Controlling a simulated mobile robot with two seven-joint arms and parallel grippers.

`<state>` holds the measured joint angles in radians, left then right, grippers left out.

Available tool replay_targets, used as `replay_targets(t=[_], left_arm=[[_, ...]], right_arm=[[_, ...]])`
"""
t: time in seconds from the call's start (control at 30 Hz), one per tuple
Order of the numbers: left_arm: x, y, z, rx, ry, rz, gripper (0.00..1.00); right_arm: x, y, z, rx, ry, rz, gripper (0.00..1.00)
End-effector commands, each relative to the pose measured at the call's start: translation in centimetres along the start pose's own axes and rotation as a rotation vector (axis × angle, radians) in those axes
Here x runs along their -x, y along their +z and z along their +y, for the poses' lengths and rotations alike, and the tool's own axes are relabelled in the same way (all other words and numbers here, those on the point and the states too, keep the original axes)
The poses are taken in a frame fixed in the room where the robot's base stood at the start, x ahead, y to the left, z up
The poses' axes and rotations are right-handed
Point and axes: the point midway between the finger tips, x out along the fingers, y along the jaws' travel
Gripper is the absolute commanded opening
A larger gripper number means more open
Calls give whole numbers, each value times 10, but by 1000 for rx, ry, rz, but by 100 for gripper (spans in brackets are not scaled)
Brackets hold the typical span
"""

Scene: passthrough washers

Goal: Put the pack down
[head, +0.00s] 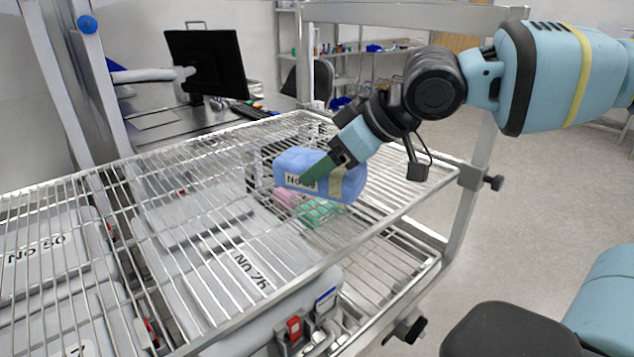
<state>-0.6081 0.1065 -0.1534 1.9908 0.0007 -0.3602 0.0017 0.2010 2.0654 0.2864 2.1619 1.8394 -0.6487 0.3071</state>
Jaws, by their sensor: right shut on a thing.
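The pack is a blue wrapped bundle (348,187) with a pale band and a white label, partly covered by the finger, that starts with "No". My right gripper (322,170) comes in from the upper right and is shut on the blue pack, with a green finger across its front. The pack is at the right part of the wire rack top (225,165). I cannot tell whether it touches the wires or hangs just above them. My left gripper is not in view.
Under the wires lie a green pack (318,213), a pink pack (288,197) and grey cases, one marked No 76 (215,275). The wire top left of the blue pack is bare. A rack post (470,205) stands at right. A monitor (207,62) stands on the bench behind.

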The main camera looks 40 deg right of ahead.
Motion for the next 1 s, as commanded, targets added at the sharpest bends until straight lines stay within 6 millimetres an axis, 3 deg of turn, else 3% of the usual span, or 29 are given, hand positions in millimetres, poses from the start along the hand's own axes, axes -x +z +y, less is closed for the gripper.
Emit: replay_targets(t=[0.27, 0.5, 0.9, 0.93, 1.0], left_arm=[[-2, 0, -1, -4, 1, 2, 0], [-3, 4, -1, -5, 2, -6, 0], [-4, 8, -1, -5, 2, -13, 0], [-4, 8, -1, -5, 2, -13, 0], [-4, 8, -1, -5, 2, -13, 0]], right_arm=[[-9, -7, 0, 3, 1, -1, 35], [-30, 15, 0, 1, 0, 1, 35], [-33, 18, 0, 2, 0, 4, 35], [-34, 20, 0, 1, 0, 2, 66], [-33, 19, 0, 1, 0, 2, 76]])
